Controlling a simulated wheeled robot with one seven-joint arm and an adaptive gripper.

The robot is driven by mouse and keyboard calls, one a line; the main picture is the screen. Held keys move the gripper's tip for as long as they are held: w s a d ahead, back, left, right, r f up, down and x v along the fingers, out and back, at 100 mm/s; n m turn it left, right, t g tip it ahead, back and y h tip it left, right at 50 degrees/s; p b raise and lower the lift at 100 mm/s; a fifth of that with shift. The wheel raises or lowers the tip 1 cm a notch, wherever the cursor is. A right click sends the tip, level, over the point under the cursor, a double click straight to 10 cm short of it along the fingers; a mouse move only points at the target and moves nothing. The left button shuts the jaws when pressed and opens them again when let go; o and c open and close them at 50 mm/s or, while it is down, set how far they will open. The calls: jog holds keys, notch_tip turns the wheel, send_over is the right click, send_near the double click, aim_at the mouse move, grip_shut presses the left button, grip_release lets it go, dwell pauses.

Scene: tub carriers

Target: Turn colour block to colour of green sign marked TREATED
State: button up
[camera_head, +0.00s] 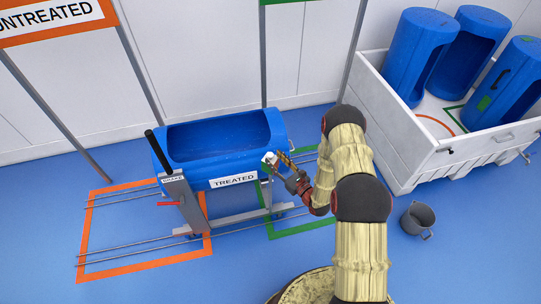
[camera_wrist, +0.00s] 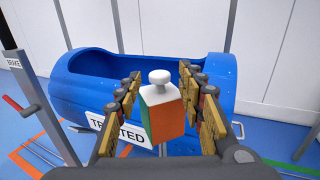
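The colour block (camera_wrist: 167,122) has a white top with a round knob, a narrow green face at left and a wider orange face at right in the wrist view. In the head view it is small (camera_head: 269,159), at the right end of the blue tub (camera_head: 190,174). My gripper (camera_wrist: 160,80) has its two fingers either side of the block, apart, with a gap visible at the left; contact at the right is unclear. The green sign (camera_head: 285,1) is cut off at the top of the head view, its wording out of sight. A white TREATED label (camera_head: 234,181) is on the tub.
An orange UNTREATED sign (camera_head: 55,18) stands at upper left. The tub rests on a carrier on rails, with a BRAKE lever (camera_head: 157,149) at left. Orange (camera_head: 148,264) and green floor outlines surround the rails. A white bin (camera_head: 405,155) holds blue tubs; a grey bucket (camera_head: 416,218) stands at right.

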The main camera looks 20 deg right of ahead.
aim_at(272, 157)
jog(key=shift+x, duration=2)
jog(key=shift+c, duration=0.2)
grip_shut()
